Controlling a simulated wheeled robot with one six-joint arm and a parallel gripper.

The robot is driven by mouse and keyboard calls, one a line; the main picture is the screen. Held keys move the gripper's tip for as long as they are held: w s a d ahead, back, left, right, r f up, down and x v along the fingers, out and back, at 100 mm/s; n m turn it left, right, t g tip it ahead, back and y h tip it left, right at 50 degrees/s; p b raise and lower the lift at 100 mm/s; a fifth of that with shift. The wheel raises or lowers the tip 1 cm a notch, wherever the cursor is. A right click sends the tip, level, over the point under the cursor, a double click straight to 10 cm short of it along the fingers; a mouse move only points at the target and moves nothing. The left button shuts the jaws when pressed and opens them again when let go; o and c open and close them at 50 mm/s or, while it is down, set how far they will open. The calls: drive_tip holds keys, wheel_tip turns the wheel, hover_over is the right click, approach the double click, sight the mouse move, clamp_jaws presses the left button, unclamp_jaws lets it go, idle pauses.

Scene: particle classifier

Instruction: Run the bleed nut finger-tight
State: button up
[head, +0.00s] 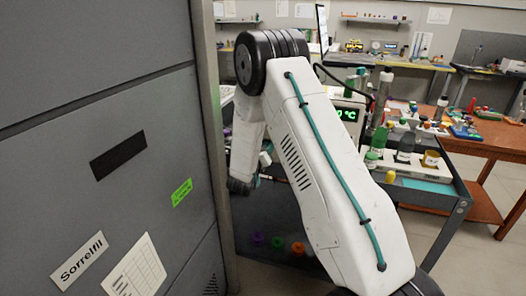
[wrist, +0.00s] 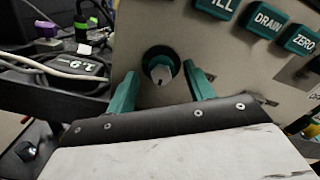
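In the wrist view, a dark round fitting with a pale grey centre (wrist: 160,68) sticks out of a beige panel (wrist: 225,60); it looks like the bleed nut, though no label on it shows. My gripper (wrist: 159,72) is open, its two teal fingers pointing at the panel. One finger is left of the fitting and the other right, with a gap visible on both sides. I cannot tell how deep the fingertips reach along it. In the head view my own arm covers the middle, and neither fitting nor fingers can be made out.
Teal buttons, including DRAIN (wrist: 267,19) and ZERO (wrist: 301,40), sit right of the fitting. Pale cables (wrist: 45,68) and a black adapter (wrist: 72,65) lie at left. In the head view, a grey cabinet (head: 95,110) stands close on the left and a cart (head: 440,195) at right.

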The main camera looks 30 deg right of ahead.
drive_tip(key=v, duration=0.7)
drive_tip(key=shift+s+a, duration=0.25)
drive_tip(key=shift+a, duration=0.05)
idle(0.3)
